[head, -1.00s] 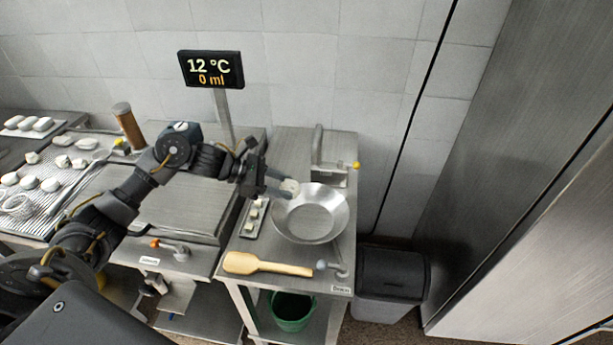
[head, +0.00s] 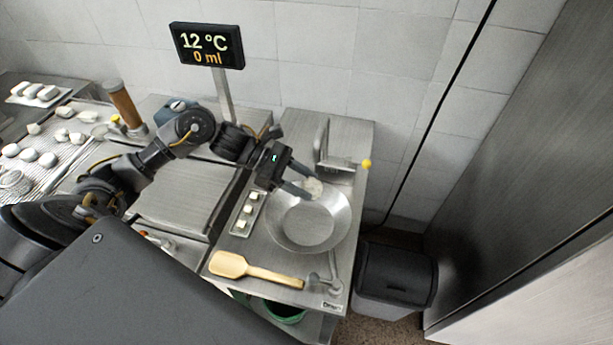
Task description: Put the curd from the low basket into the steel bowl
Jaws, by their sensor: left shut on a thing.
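My left gripper (head: 303,189) is shut on a pale, whitish piece of curd (head: 314,187). It holds the curd over the back part of the steel bowl (head: 338,232). The bowl is wide and shallow, stands on the steel counter, and its visible inside looks empty. The exact height of the curd above the bowl is hard to tell. A small round pale basket (head: 13,181) shows at the left edge, partly hidden by my arm; I cannot see clearly what is in it. My right gripper is not in view.
A small tray (head: 241,228) with white pieces lies left of the bowl, and a wooden paddle (head: 262,273) in front. A tap (head: 332,165) stands behind the bowl. White lumps lie on the ribbed drainer (head: 75,148) at left. A display (head: 208,45) stands at the back.

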